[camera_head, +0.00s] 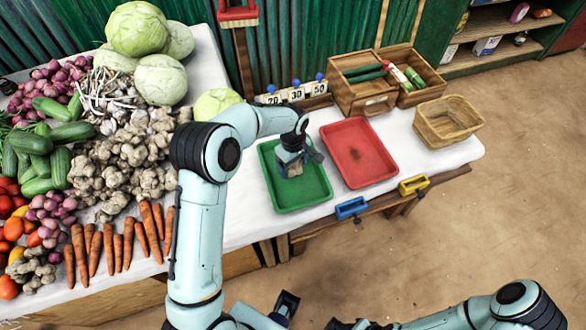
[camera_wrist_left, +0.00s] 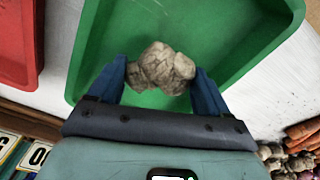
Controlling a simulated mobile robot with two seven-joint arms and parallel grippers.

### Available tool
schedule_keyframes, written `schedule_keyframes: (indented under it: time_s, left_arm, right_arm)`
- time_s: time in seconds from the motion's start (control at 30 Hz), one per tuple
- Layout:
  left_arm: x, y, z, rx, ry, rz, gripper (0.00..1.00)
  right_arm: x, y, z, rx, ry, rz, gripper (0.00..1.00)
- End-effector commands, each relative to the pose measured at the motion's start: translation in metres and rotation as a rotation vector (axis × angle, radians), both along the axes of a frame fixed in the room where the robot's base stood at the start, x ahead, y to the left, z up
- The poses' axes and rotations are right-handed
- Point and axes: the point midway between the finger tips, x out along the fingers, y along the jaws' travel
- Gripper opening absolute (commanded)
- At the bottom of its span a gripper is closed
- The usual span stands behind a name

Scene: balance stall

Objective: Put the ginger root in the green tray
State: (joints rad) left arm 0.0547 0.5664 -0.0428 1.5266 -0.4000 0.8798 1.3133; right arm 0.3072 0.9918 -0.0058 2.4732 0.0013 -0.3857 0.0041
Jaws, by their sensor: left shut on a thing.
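The ginger root (camera_wrist_left: 162,68) is a knobbly pale grey-brown piece. In the left wrist view it sits between the two blue fingers of my left gripper (camera_wrist_left: 160,88), which is shut on it. In the head view my left gripper (camera_head: 291,166) points down over the green tray (camera_head: 311,198), and the ginger root (camera_head: 295,170) shows partly below the fingers. The green tray (camera_wrist_left: 225,75) also lies beneath the root in the wrist view. I cannot tell whether the root touches the tray floor.
A red tray (camera_head: 358,152) stands right of the green one. A wicker basket (camera_head: 447,122) and wooden crates (camera_head: 363,97) stand further right and behind. Carrots (camera_head: 128,245), a ginger heap (camera_head: 120,165) and cabbages (camera_head: 160,78) fill the left side.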

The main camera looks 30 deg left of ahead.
Motion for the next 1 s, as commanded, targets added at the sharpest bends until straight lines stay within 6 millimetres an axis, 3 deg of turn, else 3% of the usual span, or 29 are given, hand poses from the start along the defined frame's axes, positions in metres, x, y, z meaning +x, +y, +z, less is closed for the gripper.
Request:
schedule_keyframes:
  time_s: [0.1, 0.2, 0.57, 0.6, 0.63, 1.0]
  left_arm:
    - [-0.001, 0.000, -0.022, 0.000, 0.005, 0.001, 0.47]
    - [-0.001, 0.000, -0.031, -0.001, 0.003, 0.001, 0.47]
    - [0.000, 0.000, -0.035, -0.001, 0.001, 0.001, 0.47]
    - [0.000, 0.000, -0.035, -0.001, 0.001, 0.001, 0.87]
    - [0.000, 0.000, -0.034, -0.001, 0.001, 0.001, 0.97]
    - [0.000, 0.000, -0.024, 0.001, -0.001, 0.001, 1.00]
  right_arm:
    - [0.000, 0.000, -0.001, 0.000, 0.000, 0.000, 0.43]
    - [0.000, 0.000, -0.001, 0.000, 0.000, 0.000, 0.43]
    - [-0.002, 0.000, -0.004, 0.000, 0.002, 0.000, 0.43]
    - [-0.001, 0.000, -0.004, -0.001, 0.002, 0.000, 0.43]
    - [-0.001, 0.000, -0.004, -0.001, 0.002, 0.000, 0.43]
    - [0.000, 0.000, 0.000, 0.000, 0.000, 0.000, 0.43]
